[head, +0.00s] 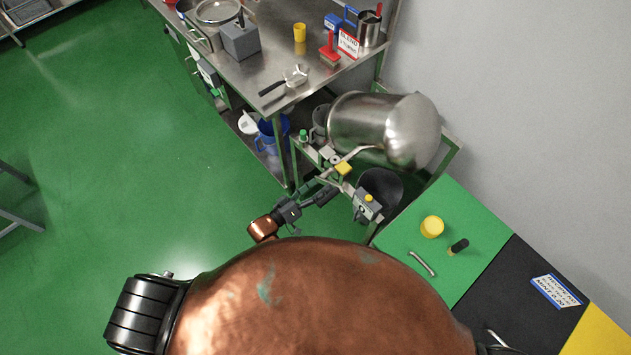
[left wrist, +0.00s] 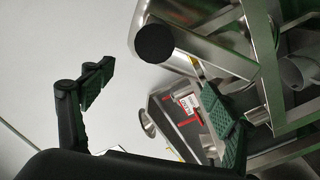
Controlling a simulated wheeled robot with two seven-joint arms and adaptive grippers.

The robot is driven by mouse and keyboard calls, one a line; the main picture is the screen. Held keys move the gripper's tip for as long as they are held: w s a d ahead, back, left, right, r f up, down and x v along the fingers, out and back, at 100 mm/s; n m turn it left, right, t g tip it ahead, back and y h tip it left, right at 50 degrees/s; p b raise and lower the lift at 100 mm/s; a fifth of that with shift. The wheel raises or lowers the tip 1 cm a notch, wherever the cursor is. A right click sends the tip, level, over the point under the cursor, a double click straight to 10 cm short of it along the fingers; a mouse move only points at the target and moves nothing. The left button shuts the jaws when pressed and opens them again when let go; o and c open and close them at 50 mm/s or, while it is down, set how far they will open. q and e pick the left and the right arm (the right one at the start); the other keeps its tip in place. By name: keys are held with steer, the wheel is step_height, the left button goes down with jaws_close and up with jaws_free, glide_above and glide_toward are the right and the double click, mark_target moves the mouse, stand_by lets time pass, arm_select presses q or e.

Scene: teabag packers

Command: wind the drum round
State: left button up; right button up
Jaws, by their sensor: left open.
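The steel drum (head: 385,128) lies on its side in a green and metal frame, its rounded end to the right. A bent metal bar (head: 358,158) shows in front of it; I cannot tell if this is its crank. My left gripper (head: 326,184) is open and empty, low at the near side of the frame. In the left wrist view its fingers (left wrist: 158,80) stand wide apart. A steel cylinder with a black round end (left wrist: 155,43) shows beyond them, apparently untouched. My right gripper is not in view.
A control box with a yellow knob (head: 367,207) and a dark bucket (head: 380,186) are close to the left gripper. A steel table (head: 262,75) with tools stands behind. A green worktop (head: 400,232) with a yellow jar (head: 432,226) is at right. Green floor lies open at left.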

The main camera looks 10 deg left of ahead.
mark_target(327, 198)
arm_select(q)
steer(key=shift+s+d+f+b, duration=0.1)
steer(key=shift+s+d+f, duration=0.35)
steer(key=shift+d, duration=0.2)
steer(key=shift+s+d+f+b, duration=0.1)
steer(key=shift+s+d+f, duration=0.2)
steer(key=shift+s+d, duration=0.3)
steer(key=shift+s+d+f+b, duration=0.1)
steer(key=shift+s+d+f, duration=0.3)
steer(key=shift+d, duration=0.3)
jaws_close()
steer(key=shift+f, duration=0.1)
